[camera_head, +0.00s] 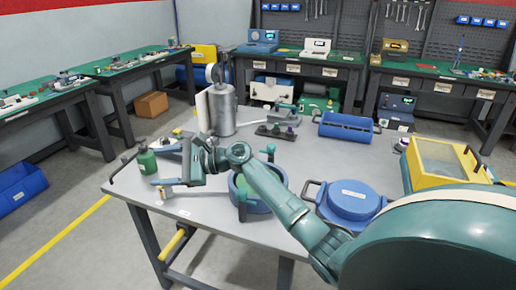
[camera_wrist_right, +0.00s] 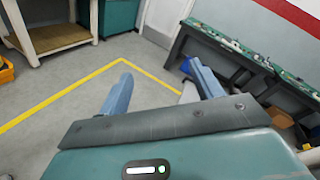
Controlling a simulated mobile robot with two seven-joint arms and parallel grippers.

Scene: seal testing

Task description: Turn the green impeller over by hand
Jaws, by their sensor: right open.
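A blue round housing (camera_head: 266,206) stands on the grey table, partly covered by my right forearm. A green part (camera_head: 242,188), which looks like the impeller, shows inside it; most of it is hidden. A green upright handle rises at the housing's far rim. My right gripper (camera_head: 159,165) is left of the housing, above the table's left part, its fingers pointing left. It is open, and the right wrist view shows its two blue fingers (camera_wrist_right: 163,92) spread with nothing between them. My left gripper is not in view.
A green bottle (camera_head: 147,161) stands just left of my right fingertips. A grey metal cylinder (camera_head: 222,112) stands behind. A blue round lidded part (camera_head: 353,201) and a yellow box (camera_head: 437,163) are to the right. The table's front left is mostly clear.

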